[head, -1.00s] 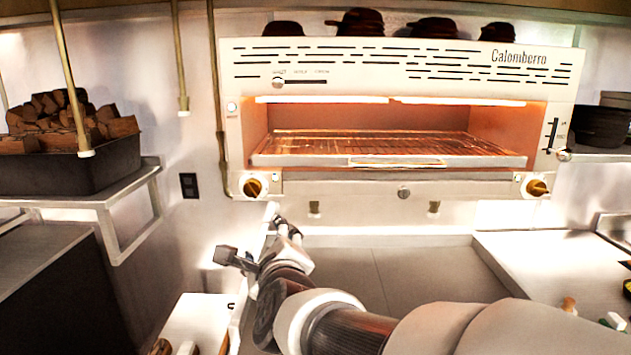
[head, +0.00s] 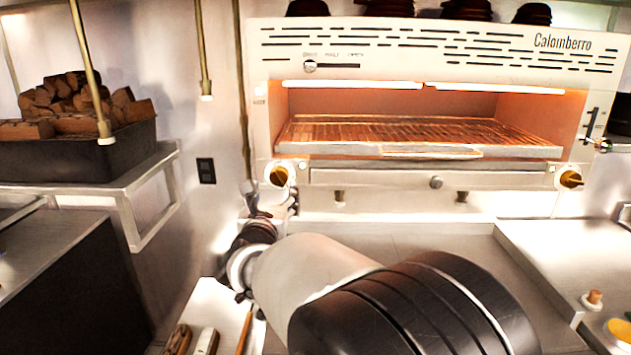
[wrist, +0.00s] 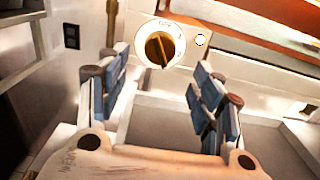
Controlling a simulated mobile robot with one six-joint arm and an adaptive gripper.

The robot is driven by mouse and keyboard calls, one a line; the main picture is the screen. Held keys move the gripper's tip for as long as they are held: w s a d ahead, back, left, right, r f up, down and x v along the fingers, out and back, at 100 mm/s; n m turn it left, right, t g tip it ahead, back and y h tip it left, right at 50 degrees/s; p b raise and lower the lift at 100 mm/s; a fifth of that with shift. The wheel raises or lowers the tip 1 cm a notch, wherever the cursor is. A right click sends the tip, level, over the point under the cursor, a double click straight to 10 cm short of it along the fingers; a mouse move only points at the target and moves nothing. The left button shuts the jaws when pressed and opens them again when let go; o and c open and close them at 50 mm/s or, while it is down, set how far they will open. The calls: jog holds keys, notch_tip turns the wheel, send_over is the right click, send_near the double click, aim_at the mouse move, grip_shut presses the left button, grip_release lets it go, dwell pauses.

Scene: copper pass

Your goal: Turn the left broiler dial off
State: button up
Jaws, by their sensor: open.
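The broiler (head: 430,45) hangs on the back wall, its heating bars glowing. The left broiler dial (head: 279,176) is a brass knob on a white round plate at the lower left of its front. In the wrist view the left dial (wrist: 160,48) shows with its grip bar near vertical, leaning slightly. My gripper (wrist: 160,90) is open and empty, its blue-padded fingers apart below and to either side of the dial, not visibly touching it. In the head view my arm largely hides the gripper just below the dial. The right dial (head: 570,179) has its bar nearly horizontal.
A shelf (head: 150,170) at the left carries a black tray (head: 60,162) of firewood. A counter (head: 550,250) lies at the right, and a board (head: 212,305) with tools lies at the lower left. Open space lies below the broiler.

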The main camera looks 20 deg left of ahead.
aim_at(278, 181)
jog(key=x, duration=0.7)
jog(key=shift+w+a, duration=0.15)
jog(key=shift+w, duration=0.25)
jog(key=c, duration=1.1)
